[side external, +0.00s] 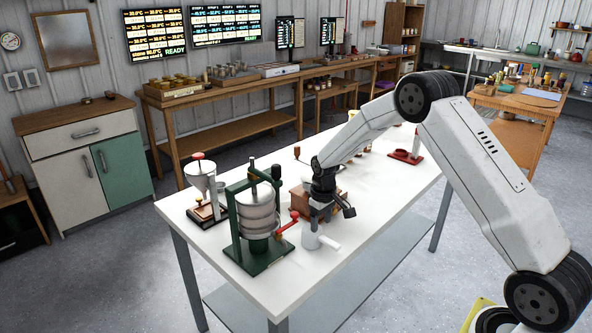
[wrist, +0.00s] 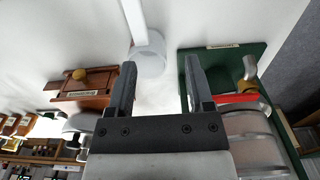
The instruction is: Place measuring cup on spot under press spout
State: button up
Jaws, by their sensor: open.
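The measuring cup (side external: 312,238) is a small pale cup with a long white handle. It appears to stand on the white table, right of the press. In the wrist view the cup (wrist: 150,60) lies just beyond and between the fingertips, with its handle pointing away. My gripper (side external: 325,203) is above the cup, fingers pointing down; in the wrist view the gripper (wrist: 160,65) is open and nothing is clamped. The press (side external: 258,215) has a green frame, metal cylinder and red-handled part; it also shows in the wrist view (wrist: 255,140).
A wooden box (side external: 300,203) stands close behind my gripper and shows left of the fingers in the wrist view (wrist: 92,85). A funnel-topped device (side external: 202,180) stands left of the press. A red stand (side external: 406,156) is farther back. The table (side external: 350,240) is clear in front of the cup.

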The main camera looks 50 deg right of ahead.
jog(key=s+a+r, duration=0.3)
jog(key=s+a, duration=0.1)
jog(key=s, duration=0.3)
jog(key=s+a+r+t, duration=0.1)
jog(key=s+a+r, duration=0.2)
jog(key=s, duration=0.4)
jog(key=s+a+r+t, duration=0.1)
jog(key=s+a+r, duration=0.2)
jog(key=s+a, duration=0.3)
jog(key=shift+s+r, duration=0.15)
jog(key=shift+s, duration=0.75)
jog(key=shift+c, duration=0.4)
